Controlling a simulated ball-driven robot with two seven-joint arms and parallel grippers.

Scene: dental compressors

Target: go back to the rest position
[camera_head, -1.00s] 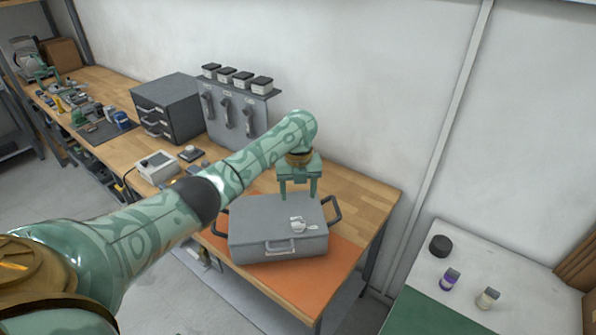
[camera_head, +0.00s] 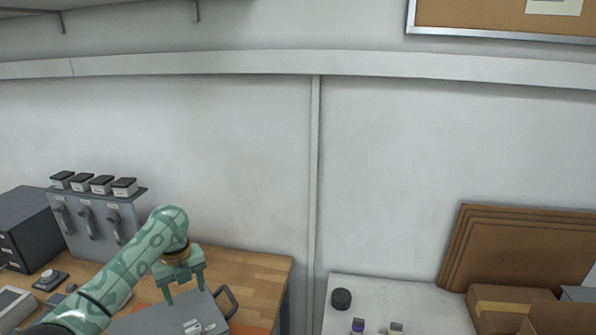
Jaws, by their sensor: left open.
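My left gripper (camera_head: 185,289) hangs at the end of my green patterned arm in the lower left of the head view. Its two fingers are apart and point down, with nothing seen between them. It is over the back of the grey case (camera_head: 150,322), whose front is cut off by the bottom edge. A dark handle shows on the case's right side. I cannot tell whether the fingers touch the case. My right gripper is not in view.
The wooden bench (camera_head: 262,277) is bare right of the case. A grey drawer unit (camera_head: 28,232) and a rack (camera_head: 97,225) stand behind my arm. A white table (camera_head: 430,305) holds a black round thing (camera_head: 341,299). Cardboard boxes (camera_head: 500,305) stand at right.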

